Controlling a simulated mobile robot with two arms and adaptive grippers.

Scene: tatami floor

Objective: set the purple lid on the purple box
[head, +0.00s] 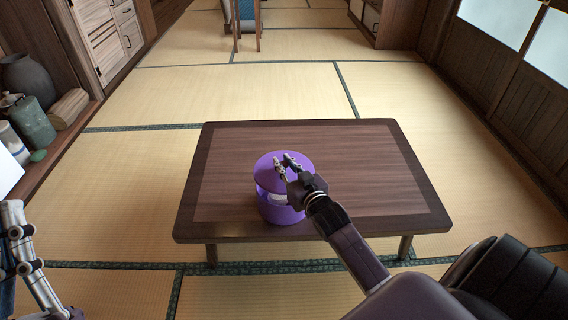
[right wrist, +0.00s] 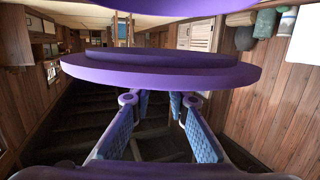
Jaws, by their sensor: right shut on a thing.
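The purple box (head: 282,212) stands upright on the low wooden table, near its front edge. The purple lid (head: 268,176) is just above the box in the head view. My right gripper (head: 284,165) is shut on the lid from above. In the right wrist view, the lid (right wrist: 160,72) lies across the fingers (right wrist: 160,100), and part of the box (right wrist: 190,8) shows at the top edge with a gap between them. The exact grip spot is hidden. Part of my left gripper (head: 20,240) shows at the left edge, away from the table; its jaw opening is unclear.
The low table (head: 370,170) is otherwise bare, with free room behind and right of the box. Tatami floor (head: 250,85) surrounds it. A shelf at the left holds a dark jar (head: 28,78) and a green container (head: 32,122). A chair (head: 245,20) stands at the back.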

